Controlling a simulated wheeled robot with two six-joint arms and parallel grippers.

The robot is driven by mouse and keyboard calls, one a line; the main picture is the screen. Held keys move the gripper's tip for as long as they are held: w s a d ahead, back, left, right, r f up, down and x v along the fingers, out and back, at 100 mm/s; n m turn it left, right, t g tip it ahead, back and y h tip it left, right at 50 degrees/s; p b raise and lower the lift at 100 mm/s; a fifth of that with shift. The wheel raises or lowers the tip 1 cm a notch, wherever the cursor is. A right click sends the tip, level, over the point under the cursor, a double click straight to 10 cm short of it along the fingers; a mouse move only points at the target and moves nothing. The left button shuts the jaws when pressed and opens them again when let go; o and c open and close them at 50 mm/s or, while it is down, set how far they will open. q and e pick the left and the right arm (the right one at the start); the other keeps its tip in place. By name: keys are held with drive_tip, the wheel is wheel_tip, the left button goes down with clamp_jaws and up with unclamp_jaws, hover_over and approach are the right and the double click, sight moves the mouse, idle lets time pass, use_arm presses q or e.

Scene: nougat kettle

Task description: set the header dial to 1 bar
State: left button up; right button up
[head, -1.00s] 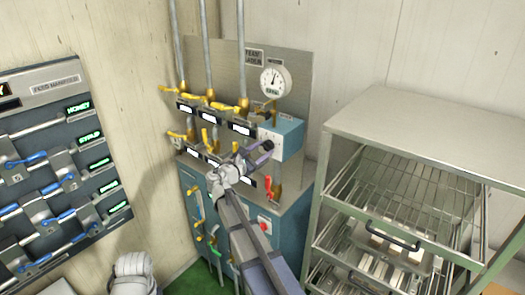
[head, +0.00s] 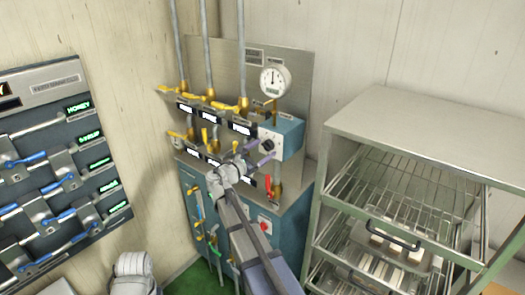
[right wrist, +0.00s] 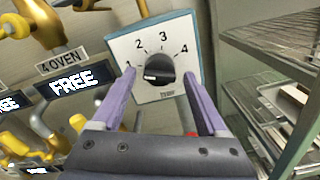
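The header dial is a black round knob (right wrist: 159,69) on a white plate numbered 1 to 4, on the front of a blue box (head: 284,136). A light mark shows at the knob's lower left; I cannot tell exactly which number it points to. My right gripper (right wrist: 158,76) is open, its two purple fingers on either side of the knob with gaps between. The gripper also shows in front of the box in the head view (head: 263,153). A round white pressure gauge (head: 275,80) sits above the box; its reading is too small to tell. My left gripper is not in view.
Yellow-handled valves (head: 202,98) and lit displays stand left of the dial, one reading FREE (right wrist: 77,80). A red-handled valve (head: 269,184) is below. A metal rack (head: 420,120) stands to the right, and a valve panel (head: 60,150) hangs at the left.

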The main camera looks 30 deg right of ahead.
drive_tip(key=v, duration=0.7)
drive_tip(key=shift+s+a, duration=0.15)
drive_tip(key=shift+a, duration=0.2)
idle(0.4)
drive_tip(key=s+a+f+m+g+y+b, duration=0.2)
drive_tip(key=s+a+f+m+y, duration=0.2)
drive_tip(key=s+a+f, duration=0.4)
drive_tip(key=s+a+f+m+g+y+b, duration=0.1)
drive_tip(key=s+a+f+m+y+b, duration=0.2)
drive_tip(key=a+f, duration=0.45)
drive_tip(key=s+a+f+m+g+y+b, duration=0.1)
drive_tip(key=s+a+f+m+g+y, duration=0.1)
drive_tip(key=s+a+f+m+y, duration=0.6)
drive_tip(key=s+a+f+g+b, duration=0.1)
drive_tip(key=s+a+f+g, duration=0.1)
drive_tip(key=s+a+f, duration=0.3)
drive_tip(key=shift+a+f+n, duration=0.3)
drive_tip(key=shift+a+f, duration=0.05)
drive_tip(key=shift+a, duration=0.15)
